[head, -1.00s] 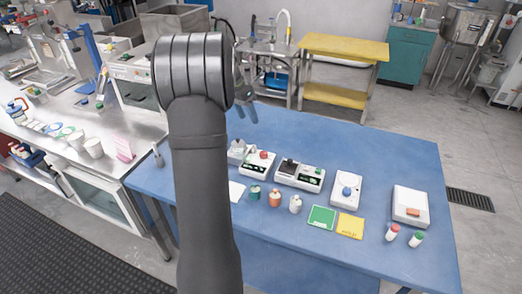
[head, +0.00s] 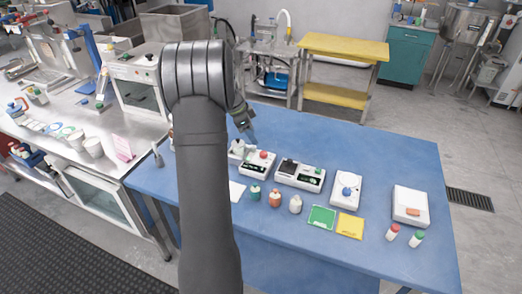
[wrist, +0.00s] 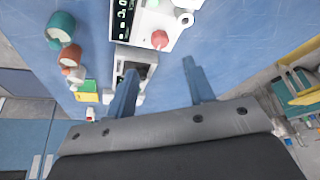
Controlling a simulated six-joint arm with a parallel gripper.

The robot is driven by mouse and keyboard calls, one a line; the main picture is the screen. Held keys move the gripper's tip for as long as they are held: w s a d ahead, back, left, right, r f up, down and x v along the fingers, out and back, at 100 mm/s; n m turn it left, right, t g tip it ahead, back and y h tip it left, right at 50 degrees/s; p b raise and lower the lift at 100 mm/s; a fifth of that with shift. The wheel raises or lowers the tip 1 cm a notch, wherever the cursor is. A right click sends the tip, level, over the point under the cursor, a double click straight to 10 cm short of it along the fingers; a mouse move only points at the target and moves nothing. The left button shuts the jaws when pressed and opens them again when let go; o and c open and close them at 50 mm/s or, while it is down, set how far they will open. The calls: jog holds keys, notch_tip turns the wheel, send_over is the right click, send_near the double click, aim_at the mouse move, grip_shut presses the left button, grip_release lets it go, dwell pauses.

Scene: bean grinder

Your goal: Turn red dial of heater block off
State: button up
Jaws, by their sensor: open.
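The heater block (head: 254,168) is a white box with a dark front panel, standing on the blue table. Its red dial (head: 264,154) is on top, toward the right. In the wrist view the white body (wrist: 150,18) is at the top, with the red dial (wrist: 159,39) on it. My gripper (head: 249,133) is above and behind the block in the head view, partly hidden by my arm. In the wrist view my gripper (wrist: 160,70) is open and empty. The red dial shows past the fingertips, between their lines, and appears untouched.
A similar device with a black top (head: 300,175) stands just right of the block. A white device with a blue knob (head: 346,190) is farther right. Several small bottles, including a green one (head: 255,194), stand in front. The table behind the devices is clear.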

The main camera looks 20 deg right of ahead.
aim_at(263, 153)
jog(key=x, duration=0.9)
jog(key=shift+f, duration=0.1)
jog(key=c, duration=1)
